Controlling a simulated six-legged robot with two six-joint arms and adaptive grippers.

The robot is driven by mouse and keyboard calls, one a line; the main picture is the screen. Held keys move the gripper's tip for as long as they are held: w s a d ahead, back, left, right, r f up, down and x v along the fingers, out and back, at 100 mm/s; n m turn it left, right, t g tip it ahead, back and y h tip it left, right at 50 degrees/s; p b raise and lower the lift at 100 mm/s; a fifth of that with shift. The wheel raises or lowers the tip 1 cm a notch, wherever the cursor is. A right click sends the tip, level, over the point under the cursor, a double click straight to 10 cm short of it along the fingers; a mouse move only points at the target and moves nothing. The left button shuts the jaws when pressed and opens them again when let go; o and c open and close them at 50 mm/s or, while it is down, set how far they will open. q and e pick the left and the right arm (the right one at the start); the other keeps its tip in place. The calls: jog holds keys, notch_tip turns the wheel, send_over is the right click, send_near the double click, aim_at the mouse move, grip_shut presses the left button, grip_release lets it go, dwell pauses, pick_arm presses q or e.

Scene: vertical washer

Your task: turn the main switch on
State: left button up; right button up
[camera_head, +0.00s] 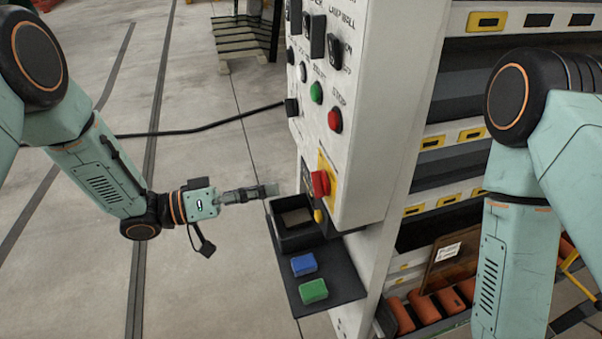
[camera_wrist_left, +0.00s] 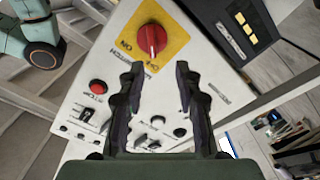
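The main switch is a red rotary knob on a yellow plate (camera_head: 326,166), low on the white control panel (camera_head: 345,110). In the left wrist view, the red knob (camera_wrist_left: 152,40) sits beyond the fingertips, and its plate and the panel lettering appear rotated. An ON label shows beside the knob; I cannot tell which setting it points to. My left gripper (camera_head: 272,190) is to the left of the switch and apart from it. In the left wrist view its two dark fingers (camera_wrist_left: 157,72) are open with nothing between them. My right gripper is out of view; only its arm shows.
Red (camera_head: 335,119) and green (camera_head: 316,92) buttons and several black switches sit higher on the panel. A dark shelf with a black bin (camera_head: 295,238), a blue block (camera_head: 303,264) and a green block (camera_head: 313,291) juts out below. Floor to the left is mostly clear, crossed by a black cable (camera_head: 205,126).

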aim_at(313, 183)
pick_arm(q)
jog(key=x, duration=0.2)
jog(key=p+x, duration=0.1)
jog(key=x, duration=0.2)
jog(key=s+x, duration=0.1)
jog(key=x, duration=0.1)
jog(key=shift+d+r, duration=0.4)
jog(key=shift+s+d, duration=0.1)
jog(key=shift+d, duration=0.2)
jog(key=shift+w+f, duration=0.15)
jog(key=shift+w, duration=0.25)
jog(key=c, duration=0.3)
jog(key=shift+s+a, duration=0.15)
jog(key=shift+a, duration=0.1)
jog(key=shift+c, duration=1.4)
jog(key=shift+s+d, duration=0.1)
jog(key=shift+s, duration=0.05)
grip_shut()
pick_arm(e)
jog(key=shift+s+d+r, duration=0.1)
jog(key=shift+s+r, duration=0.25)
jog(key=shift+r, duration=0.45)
